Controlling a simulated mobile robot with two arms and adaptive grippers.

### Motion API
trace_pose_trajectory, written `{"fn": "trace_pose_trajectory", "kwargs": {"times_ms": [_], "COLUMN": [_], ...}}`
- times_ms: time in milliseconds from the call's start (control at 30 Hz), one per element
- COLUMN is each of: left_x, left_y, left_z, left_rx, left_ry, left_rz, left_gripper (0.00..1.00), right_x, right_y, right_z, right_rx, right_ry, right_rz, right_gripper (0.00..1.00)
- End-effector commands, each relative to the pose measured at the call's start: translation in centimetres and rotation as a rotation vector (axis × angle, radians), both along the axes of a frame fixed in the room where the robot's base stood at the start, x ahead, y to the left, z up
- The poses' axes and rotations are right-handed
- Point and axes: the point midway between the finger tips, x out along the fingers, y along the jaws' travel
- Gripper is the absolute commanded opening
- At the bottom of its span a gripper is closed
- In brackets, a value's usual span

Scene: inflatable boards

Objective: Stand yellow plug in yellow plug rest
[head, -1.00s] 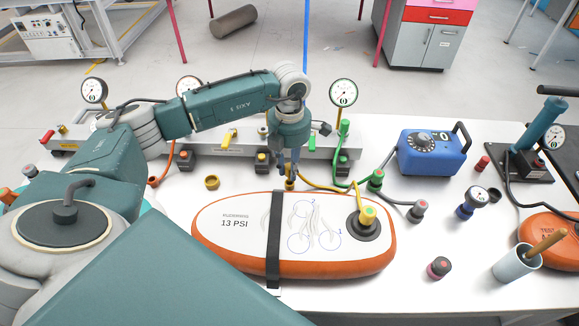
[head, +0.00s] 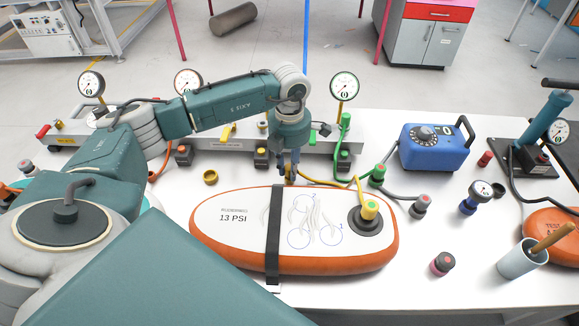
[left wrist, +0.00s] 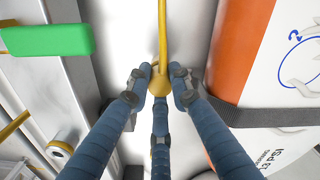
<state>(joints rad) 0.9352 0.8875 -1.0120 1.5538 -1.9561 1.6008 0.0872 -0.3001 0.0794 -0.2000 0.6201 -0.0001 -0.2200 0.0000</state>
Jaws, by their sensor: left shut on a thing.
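My left gripper (head: 290,172) is shut on the yellow plug (head: 291,179), behind the orange-and-white inflatable board (head: 240,243). In the left wrist view the fingers (left wrist: 158,88) close around the yellow plug (left wrist: 160,84), with its yellow hose running up the picture. In the head view the hose (head: 325,183) runs right to a yellow fitting on the board's black valve (head: 368,217). The plug's lower end is hard to make out. A small yellow ring-shaped holder (head: 210,177), likely the yellow plug rest, stands empty on the table, left of the gripper. My right gripper is not in view.
A grey manifold with gauges (head: 345,86) and coloured valves lies behind the gripper. A green plug (head: 377,176), a grey plug (head: 421,206) and a blue box (head: 434,147) stand to the right. The white tabletop between the ring and the gripper looks clear.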

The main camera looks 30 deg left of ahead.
Motion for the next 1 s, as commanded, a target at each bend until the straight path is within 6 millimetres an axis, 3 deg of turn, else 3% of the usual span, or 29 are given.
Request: {"fn": "trace_pose_trajectory", "kwargs": {"times_ms": [167, 200, 300, 667, 1000], "left_x": [0.0, 0.0, 0.0, 0.1, 0.2], "left_y": [0.0, 0.0, 0.0, 0.0, 0.0], "left_z": [-0.6, -0.4, -0.4, 0.1, 6.6], "left_rx": [0.000, 0.000, 0.000, 0.000, 0.000], "left_ry": [0.000, 0.000, 0.000, -0.002, -0.005], "left_rz": [0.000, 0.000, 0.000, 0.000, 0.000], "left_gripper": [0.00, 0.26, 0.42, 0.42, 0.42], "right_x": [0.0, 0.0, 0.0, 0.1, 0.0], "right_y": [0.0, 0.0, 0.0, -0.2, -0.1], "right_z": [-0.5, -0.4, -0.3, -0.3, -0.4], "right_rx": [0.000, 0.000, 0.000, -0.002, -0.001], "right_ry": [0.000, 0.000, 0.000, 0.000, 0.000], "right_rz": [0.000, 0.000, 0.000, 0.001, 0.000], "right_gripper": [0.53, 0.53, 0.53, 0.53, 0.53]}}
